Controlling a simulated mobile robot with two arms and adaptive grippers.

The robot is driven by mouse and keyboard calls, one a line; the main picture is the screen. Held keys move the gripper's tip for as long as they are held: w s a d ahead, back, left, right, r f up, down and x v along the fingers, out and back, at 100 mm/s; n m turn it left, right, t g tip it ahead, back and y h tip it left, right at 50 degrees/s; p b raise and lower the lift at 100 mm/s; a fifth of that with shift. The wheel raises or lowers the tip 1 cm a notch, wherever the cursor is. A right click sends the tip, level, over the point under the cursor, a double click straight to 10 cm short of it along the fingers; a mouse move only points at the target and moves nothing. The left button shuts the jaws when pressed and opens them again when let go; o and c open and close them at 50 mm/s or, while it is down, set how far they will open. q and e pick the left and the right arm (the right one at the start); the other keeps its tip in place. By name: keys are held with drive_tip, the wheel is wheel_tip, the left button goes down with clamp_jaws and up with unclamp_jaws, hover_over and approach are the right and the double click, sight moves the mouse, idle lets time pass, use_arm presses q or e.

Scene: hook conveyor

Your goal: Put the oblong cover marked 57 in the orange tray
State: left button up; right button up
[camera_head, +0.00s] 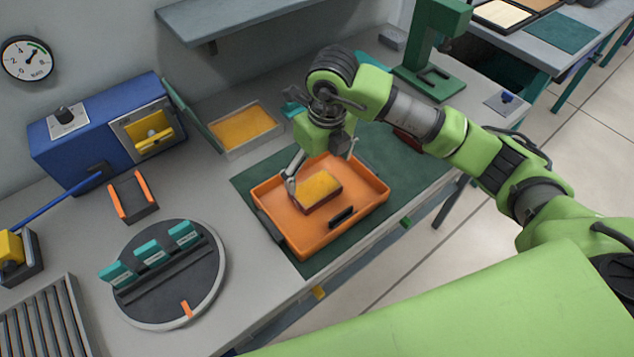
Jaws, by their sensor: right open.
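The orange tray (374,198) lies on a dark green mat on the bench. An oblong piece (320,187) with a yellow top and dark red sides lies inside it; I cannot read any number on it, so I cannot tell if it is the cover marked 57. My right gripper (321,172) reaches down over the tray from above. It is open, with one finger at the left end of the piece and the other beyond its far right side; I see no grip on it. My left gripper is not in view.
A black bracket (341,216) sits at the tray's near side. A yellow-bottomed box (245,128) stands behind the tray on the left. A round turntable (205,290) with teal cards, a blue machine (85,140) and a green stand (428,70) are around. The green mat (380,143) is partly bare.

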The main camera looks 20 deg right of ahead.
drive_tip(key=r, duration=0.5)
drive_tip(key=shift+s+d+r+b, duration=0.1)
drive_tip(key=shift+s+b, duration=0.2)
drive_tip(key=shift+b, duration=0.1)
